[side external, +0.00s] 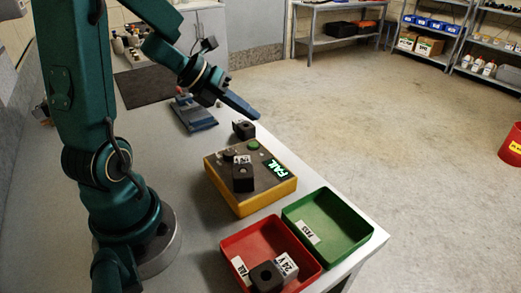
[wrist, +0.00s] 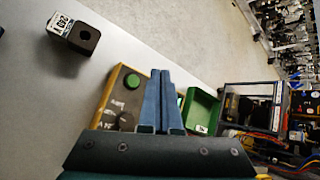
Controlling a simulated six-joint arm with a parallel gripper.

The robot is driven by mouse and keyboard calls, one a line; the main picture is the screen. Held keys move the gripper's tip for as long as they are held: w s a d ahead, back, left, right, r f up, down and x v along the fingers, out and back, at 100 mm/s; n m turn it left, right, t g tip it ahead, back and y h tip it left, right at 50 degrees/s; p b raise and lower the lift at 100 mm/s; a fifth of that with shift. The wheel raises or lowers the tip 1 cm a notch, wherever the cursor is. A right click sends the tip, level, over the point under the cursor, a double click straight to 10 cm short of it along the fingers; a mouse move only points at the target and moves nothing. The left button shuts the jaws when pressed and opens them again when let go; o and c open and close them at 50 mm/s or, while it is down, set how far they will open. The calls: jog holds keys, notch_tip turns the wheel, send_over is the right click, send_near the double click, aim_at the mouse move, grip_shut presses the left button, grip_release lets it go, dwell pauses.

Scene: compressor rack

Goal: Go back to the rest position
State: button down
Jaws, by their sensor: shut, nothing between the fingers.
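My gripper (side external: 254,114) is shut and empty, held in the air above the bench behind the tester. Its blue fingers (wrist: 160,74) lie together in the wrist view. The yellow tester (side external: 262,196) shows a green FAIL display (side external: 276,168), and a black coil (side external: 243,179) sits on its top. Another black coil (side external: 244,129) stands on the bench behind the tester. A dark coil with a white label (wrist: 73,33) lies at upper left in the wrist view.
The red bin (side external: 239,244) at the front holds a dark coil with a 24 V label (side external: 286,266). The green bin (side external: 345,212) beside it looks empty. A blue object (side external: 194,113) lies on the bench (side external: 178,185). Open floor lies to the right.

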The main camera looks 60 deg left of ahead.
jog(key=shift+w+d+r, duration=0.15)
jog(key=shift+d, duration=0.2)
jog(key=w+d+r+n+t+y, duration=0.2)
jog(key=d+r+n+t, duration=0.1)
jog(key=r+n, duration=0.3)
jog(key=w+d+r+n+t+y, duration=0.1)
jog(key=d+r+n+t+y, duration=0.15)
jog(key=r, duration=0.55)
jog(key=s+d+f+n+g+h, duration=0.1)
jog(key=s+d+f+n+g, duration=0.2)
jog(key=s+n, duration=0.5)
jog(key=s+d+f+n+g, duration=0.3)
jog(key=s+f+n+g, duration=0.2)
jog(key=n, duration=0.9)
notch_tip(320, 180, down, 2)
jog(key=s, duration=0.3)
jog(key=shift+d+g+h, duration=0.35)
jog(key=shift+d, duration=0.05)
jog(key=shift+w, duration=0.1)
